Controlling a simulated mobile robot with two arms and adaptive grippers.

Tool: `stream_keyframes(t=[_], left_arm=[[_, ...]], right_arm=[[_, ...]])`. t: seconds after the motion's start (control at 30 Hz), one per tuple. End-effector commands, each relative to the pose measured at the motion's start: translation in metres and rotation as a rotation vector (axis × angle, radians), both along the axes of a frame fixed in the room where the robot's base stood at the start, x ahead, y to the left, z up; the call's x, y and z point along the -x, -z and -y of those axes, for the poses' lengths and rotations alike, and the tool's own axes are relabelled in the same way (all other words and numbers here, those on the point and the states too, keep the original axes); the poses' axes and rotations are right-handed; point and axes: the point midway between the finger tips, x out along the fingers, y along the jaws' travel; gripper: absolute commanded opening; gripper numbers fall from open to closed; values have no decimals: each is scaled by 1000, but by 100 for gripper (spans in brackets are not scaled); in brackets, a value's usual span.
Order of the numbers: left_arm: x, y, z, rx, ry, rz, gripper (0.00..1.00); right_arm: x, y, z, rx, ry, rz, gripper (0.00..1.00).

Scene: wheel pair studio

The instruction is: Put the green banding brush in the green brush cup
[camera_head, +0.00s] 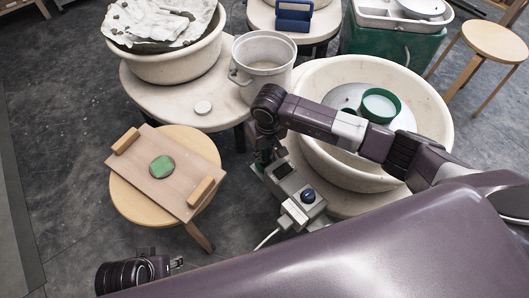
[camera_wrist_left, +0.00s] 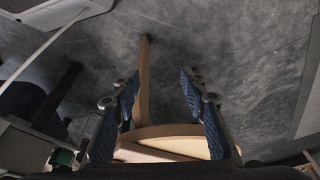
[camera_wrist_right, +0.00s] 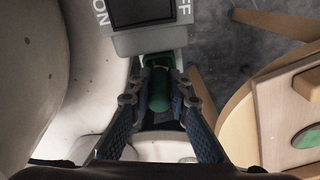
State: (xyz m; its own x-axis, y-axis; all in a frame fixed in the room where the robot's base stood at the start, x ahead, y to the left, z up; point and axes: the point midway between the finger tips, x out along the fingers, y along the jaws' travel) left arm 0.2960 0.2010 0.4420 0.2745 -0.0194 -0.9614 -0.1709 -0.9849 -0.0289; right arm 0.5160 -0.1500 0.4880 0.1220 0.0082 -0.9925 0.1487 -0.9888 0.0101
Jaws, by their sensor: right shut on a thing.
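The green banding brush appears as a dark green rounded handle (camera_wrist_right: 159,92) between the fingers of my right gripper (camera_wrist_right: 158,80), which is shut on it. A dark green square-edged piece (camera_wrist_right: 165,60), apparently the green brush cup, lies just past the handle, against the grey control box. Whether the brush is inside it or only in front of it, I cannot tell; the brush's lower end is hidden. In the head view my right gripper (camera_head: 262,158) is beside the box, mostly hidden by its wrist. My left gripper (camera_wrist_left: 160,85) is open and empty, low at the left.
The grey control box (camera_head: 298,192) stands in front of the cream wheel basin (camera_head: 435,110), which holds a green-rimmed round vessel (camera_head: 381,106). A stool carries a wooden board (camera_head: 185,185) with a green disc (camera_head: 162,167). A white bucket (camera_head: 240,80) stands behind. Floor at left is clear.

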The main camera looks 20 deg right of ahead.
Motion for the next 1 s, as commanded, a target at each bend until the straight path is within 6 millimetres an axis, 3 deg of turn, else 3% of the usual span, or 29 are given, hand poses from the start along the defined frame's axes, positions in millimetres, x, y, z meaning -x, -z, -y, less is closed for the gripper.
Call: stream_keyframes(t=[0.13,0.17,0.3,0.7,0.77,1.0], left_arm=[[1,-3,0,0,-1,-1,40],[1,-4,0,0,-1,-2,40],[2,-5,0,0,-1,-2,40],[0,-7,0,1,-2,5,40],[-1,2,-1,-1,1,0,40],[1,36,0,-2,4,-23,40]], right_arm=[[0,1,0,0,0,1,0],[0,1,0,0,0,0,18],[0,1,0,0,0,0,33],[0,-1,0,0,0,0,34],[0,-3,0,0,0,0,34],[4,-57,1,0,-2,6,34]])
